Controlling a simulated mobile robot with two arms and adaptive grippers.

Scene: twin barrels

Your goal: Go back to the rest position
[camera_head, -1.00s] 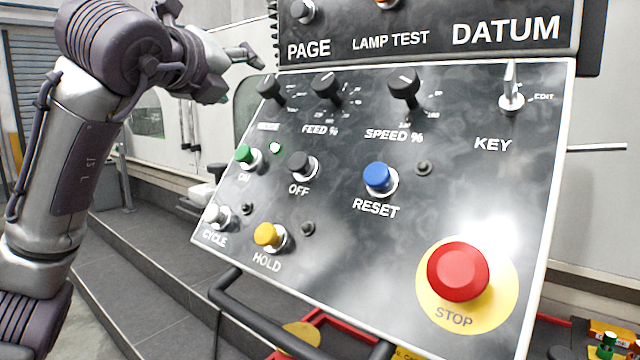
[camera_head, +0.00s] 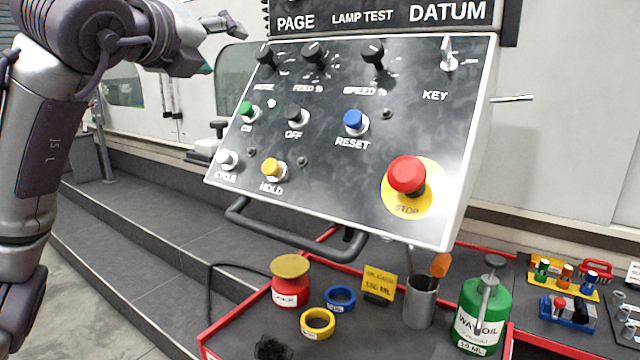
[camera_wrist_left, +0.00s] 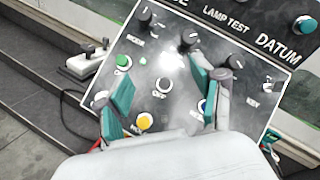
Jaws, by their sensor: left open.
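My left arm comes in from the left in the head view. My left gripper (camera_head: 217,44) is at the upper left, beside the upper left edge of the black control panel (camera_head: 330,190). In the left wrist view my left gripper (camera_wrist_left: 163,98) is open, its teal-padded fingers apart with nothing held between them. The panel's knobs and buttons show beyond the fingers. The panel carries a red STOP button (camera_head: 407,175), a blue RESET button (camera_head: 355,122), a yellow HOLD button (camera_head: 273,169) and a green ON button (camera_head: 247,110). My right gripper is not in view.
A black handle bar (camera_head: 290,233) runs below the panel. A red-edged tray (camera_head: 240,325) holds a red jar (camera_head: 290,283), tape rings, a metal cup (camera_head: 420,301) and a green oil can (camera_head: 483,305). Dark steps (camera_head: 130,225) lie at left.

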